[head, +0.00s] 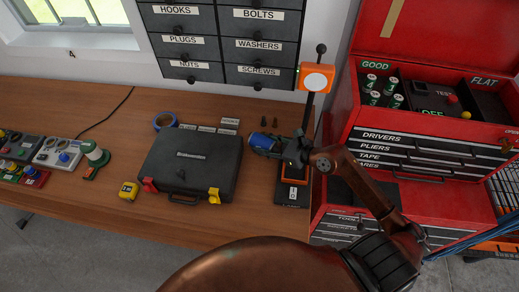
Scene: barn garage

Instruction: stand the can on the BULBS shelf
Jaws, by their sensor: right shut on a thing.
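My right gripper (284,147) reaches in from the lower right over the right end of the wooden bench. It is shut on a blue thing (263,142), which points to the left and looks tilted onto its side. The blue thing may be the can, but it is small and partly covered by the fingers. I cannot tell whether it touches the bench. No shelf marked BULBS shows in this view. My left gripper is not in view.
An orange-topped stand (315,78) rises right beside my right gripper. A black case (190,163) lies left of it on the bench (110,215). Labelled drawers (260,45) hang behind. A red tool chest (430,125) stands at the right.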

